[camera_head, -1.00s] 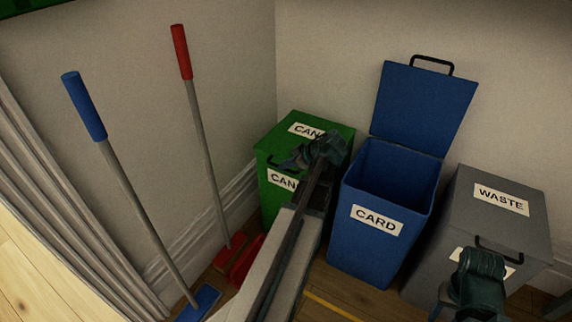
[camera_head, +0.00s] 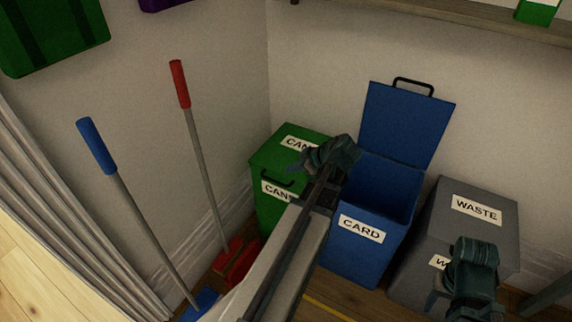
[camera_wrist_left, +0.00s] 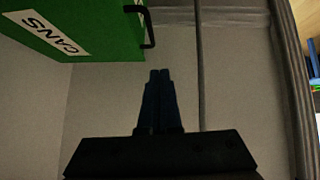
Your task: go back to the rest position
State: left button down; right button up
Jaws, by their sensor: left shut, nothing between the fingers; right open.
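My left gripper (camera_head: 299,165) is in front of the green cans bin (camera_head: 283,215) in the head view, with its arm reaching up from the bottom. In the left wrist view its two fingers (camera_wrist_left: 160,75) are together with nothing between them. The green bin (camera_wrist_left: 85,45) with its black handle is at the upper left there, apart from the fingertips. My right gripper (camera_head: 436,300) is at the lower right, in front of the grey waste bin (camera_head: 480,235). It is open and holds nothing that I can see.
The blue card bin (camera_head: 360,265) stands between the green and grey bins with its lid (camera_head: 405,125) raised. A blue-handled mop (camera_head: 140,215) and a red-handled broom (camera_head: 205,170) lean at the left wall, near a grey curtain (camera_head: 60,215). A shelf (camera_head: 450,15) runs above the bins.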

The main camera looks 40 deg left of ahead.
pick_arm(q)
jog(key=shift+d+r, duration=0.2)
jog(key=w+d+f+m+t+h, duration=0.1)
jog(key=d+f+m+h, duration=0.1)
jog(key=d+m, duration=0.65)
jog(key=d+f+m+t+h, duration=0.1)
jog(key=d+f+m+h, duration=0.2)
jog(key=d, duration=1.1)
jog(key=s+d+f+m+h, duration=0.1)
jog(key=s+d+m, duration=0.1)
jog(key=d+m, duration=0.3)
jog(key=s+d+m+g+h, duration=0.1)
jog(key=s+d+m, duration=0.15)
jog(key=d, duration=0.45)
jog(key=s+d+f+m+h, duration=0.1)
jog(key=s+d+m, duration=0.1)
jog(key=d+m, duration=0.35)
notch_tip(320, 180, up, 28)
jog(key=d+p, duration=0.1)
jog(key=p, duration=2.7)
jog(key=shift+s+r, duration=0.2)
jog(key=shift+s, duration=0.05)
jog(key=shift+m, duration=0.25)
